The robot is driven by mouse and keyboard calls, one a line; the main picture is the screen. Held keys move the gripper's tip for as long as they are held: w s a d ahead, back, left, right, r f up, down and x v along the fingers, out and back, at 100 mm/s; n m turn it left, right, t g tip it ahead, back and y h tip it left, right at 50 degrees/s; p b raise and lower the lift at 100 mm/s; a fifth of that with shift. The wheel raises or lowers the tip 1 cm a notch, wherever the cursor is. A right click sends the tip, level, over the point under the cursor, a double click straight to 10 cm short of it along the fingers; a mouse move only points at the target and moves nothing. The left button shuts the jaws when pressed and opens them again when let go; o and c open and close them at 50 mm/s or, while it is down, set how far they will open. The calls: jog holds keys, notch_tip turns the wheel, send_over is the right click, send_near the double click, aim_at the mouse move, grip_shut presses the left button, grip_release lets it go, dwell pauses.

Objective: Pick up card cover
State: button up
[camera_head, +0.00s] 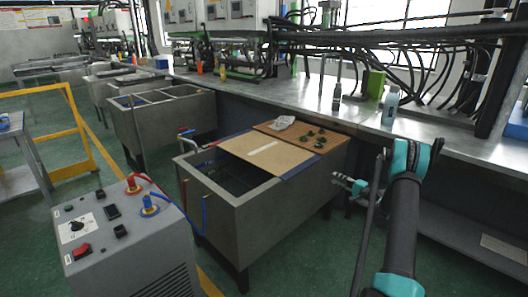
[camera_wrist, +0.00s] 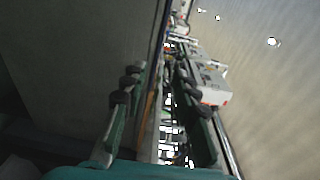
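A flat tan card cover (camera_head: 262,153) with a pale strip across its middle lies over the right part of a grey open tank (camera_head: 243,209). A browner board (camera_head: 297,146) lies beside it at the back right, with several small dark green pieces and a crumpled white item on it. My gripper (camera_head: 340,180) is to the right of the tank, apart from the cover, pointing left. In the wrist view my gripper (camera_wrist: 163,95) shows two separated fingers with nothing between them. I cannot make out the card cover in the wrist view.
A grey control box (camera_head: 125,240) with red and blue fittings stands front left of the tank. A long metal bench (camera_head: 400,125) with hoses, a green box (camera_head: 376,84) and bottles runs behind. A yellow rail (camera_head: 80,135) stands at left. Green floor lies between.

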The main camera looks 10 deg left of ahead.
jog(key=x, duration=1.7)
jog(key=shift+a+f, duration=0.1)
jog(key=shift+c, duration=0.3)
grip_shut()
